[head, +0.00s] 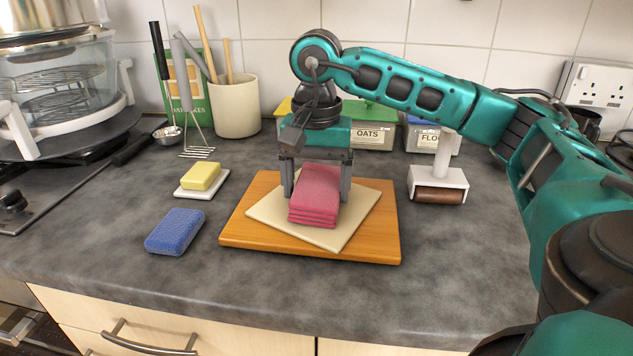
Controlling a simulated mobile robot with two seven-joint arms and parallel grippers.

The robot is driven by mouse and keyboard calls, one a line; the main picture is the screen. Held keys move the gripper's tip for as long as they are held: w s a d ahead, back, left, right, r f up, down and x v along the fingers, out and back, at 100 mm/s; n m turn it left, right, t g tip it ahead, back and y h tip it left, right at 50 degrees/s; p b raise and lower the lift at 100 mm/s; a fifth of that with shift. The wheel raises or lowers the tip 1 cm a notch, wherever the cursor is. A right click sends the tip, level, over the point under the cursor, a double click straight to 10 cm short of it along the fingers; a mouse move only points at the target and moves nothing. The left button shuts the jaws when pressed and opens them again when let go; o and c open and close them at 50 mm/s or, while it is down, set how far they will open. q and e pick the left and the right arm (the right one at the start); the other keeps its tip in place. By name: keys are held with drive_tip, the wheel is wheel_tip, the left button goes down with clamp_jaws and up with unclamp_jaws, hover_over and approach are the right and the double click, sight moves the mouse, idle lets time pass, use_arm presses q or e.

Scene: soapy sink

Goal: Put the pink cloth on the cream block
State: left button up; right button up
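The pink cloth (316,192) is a folded, layered stack in the middle of the head view. It appears over the cream block (354,213), a flat pale square set askew on a wooden board. I cannot tell whether the cloth rests fully on the block or is slightly above it. My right gripper (317,192) points down with one finger on each side of the cloth's rear part, very close to its sides. Whether the fingers press on it is not clear. My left gripper is not in view.
The wooden board (236,228) lies under the block. A blue sponge (175,231) and a yellow bar on a white dish (207,193) are to the left. A white-handled roller (439,184) stands right. Lidded tubs (372,133) and a utensil pot (236,106) are behind. The front counter is clear.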

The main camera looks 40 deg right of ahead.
sight(316, 184)
drive_tip(key=shift+o, duration=1.3)
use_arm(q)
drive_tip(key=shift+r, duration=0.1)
use_arm(e)
drive_tip(key=shift+r, duration=0.35)
use_arm(q)
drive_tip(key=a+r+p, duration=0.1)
drive_tip(key=p, duration=0.1)
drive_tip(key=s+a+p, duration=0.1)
drive_tip(key=p, duration=0.2)
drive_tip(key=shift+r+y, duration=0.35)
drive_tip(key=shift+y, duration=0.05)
use_arm(e)
wheel_tip(316, 184, up, 12)
drive_tip(key=shift+f, duration=0.2)
